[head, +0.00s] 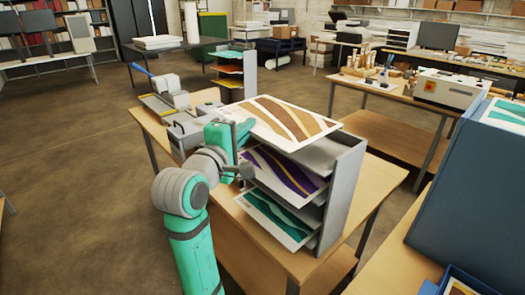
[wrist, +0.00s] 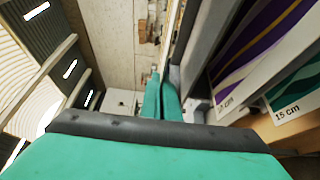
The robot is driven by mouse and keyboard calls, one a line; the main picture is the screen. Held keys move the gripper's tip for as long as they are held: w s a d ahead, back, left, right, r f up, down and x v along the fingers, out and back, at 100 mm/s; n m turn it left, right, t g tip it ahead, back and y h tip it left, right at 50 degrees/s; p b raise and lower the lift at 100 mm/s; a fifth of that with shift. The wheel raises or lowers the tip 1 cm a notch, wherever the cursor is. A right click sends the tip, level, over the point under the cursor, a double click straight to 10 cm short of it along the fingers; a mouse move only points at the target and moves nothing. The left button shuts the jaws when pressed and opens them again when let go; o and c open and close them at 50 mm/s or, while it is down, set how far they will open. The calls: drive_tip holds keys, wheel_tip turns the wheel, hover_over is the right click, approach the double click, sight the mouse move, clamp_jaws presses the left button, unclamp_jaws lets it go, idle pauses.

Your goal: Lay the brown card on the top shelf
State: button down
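The brown card (head: 290,118), white with brown wavy bands, is level at the height of the top shelf (head: 322,153) of the grey rack, overhanging it toward the back left. Part of the grey shelf shows bare at its right; whether the card touches it I cannot tell. My gripper (head: 243,133) is at the card's left edge. In the wrist view my gripper's fingers (wrist: 161,97) are close together, with the card seen edge-on as a thin strip between them. A purple card (head: 286,173) and a teal card (head: 277,215) lie on the shelves below.
The rack's side panel (head: 341,195) stands on the right. The rack is on a wooden table (head: 225,205) with a grey machine behind my gripper. A second rack (head: 236,72) is farther back. A blue case (head: 470,190) stands at the right.

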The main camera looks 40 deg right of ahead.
drive_tip(key=shift+s+d+f, duration=0.2)
drive_tip(key=shift+d+f, duration=0.35)
drive_tip(key=shift+f, duration=0.65)
drive_tip(key=shift+s+d+f, duration=0.25)
drive_tip(key=shift+d+f, duration=0.3)
drive_tip(key=shift+f, duration=0.7)
drive_tip(key=shift+s+d+f, duration=0.2)
drive_tip(key=shift+d+f, duration=0.35)
drive_tip(key=shift+f, duration=0.65)
drive_tip(key=shift+f, duration=0.1)
drive_tip(key=c, duration=2)
unclamp_jaws()
drive_tip(key=v, duration=1.2)
